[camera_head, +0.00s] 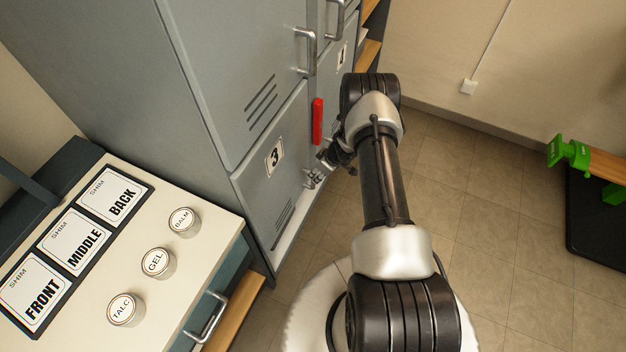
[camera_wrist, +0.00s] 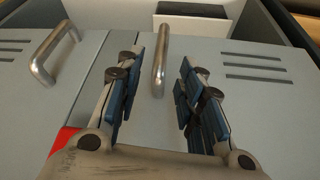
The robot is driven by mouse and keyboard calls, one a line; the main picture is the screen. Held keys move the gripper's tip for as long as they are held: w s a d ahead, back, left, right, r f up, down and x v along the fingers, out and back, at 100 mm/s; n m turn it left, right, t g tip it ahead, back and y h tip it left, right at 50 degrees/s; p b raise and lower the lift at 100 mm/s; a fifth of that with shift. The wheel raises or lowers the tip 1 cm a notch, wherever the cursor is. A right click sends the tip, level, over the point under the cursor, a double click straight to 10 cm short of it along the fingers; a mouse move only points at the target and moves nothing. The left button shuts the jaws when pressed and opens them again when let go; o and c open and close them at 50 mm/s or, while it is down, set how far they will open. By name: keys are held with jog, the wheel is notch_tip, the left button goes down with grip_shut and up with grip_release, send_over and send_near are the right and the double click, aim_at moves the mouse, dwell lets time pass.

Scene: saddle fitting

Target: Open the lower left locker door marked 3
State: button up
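The lower left locker door (camera_head: 258,172) is grey, with a "3" label (camera_head: 275,157) and vent slots near its bottom. I see no clear opening along it. I see no clear contact with either finger.
Another handle (camera_wrist: 52,52) is on the neighbouring door in the wrist view. A red piece (camera_head: 317,121) stands out above my gripper. A counter (camera_head: 200,250) with jars and shim plates stands at the left. Floor (camera_head: 480,220) is open at the right.

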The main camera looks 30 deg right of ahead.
jog(key=b+x, duration=0.2)
jog(key=x, duration=0.4)
jog(key=shift+w+a+f, duration=0.1)
jog(key=shift+f, duration=0.2)
grip_shut()
dwell(0.4)
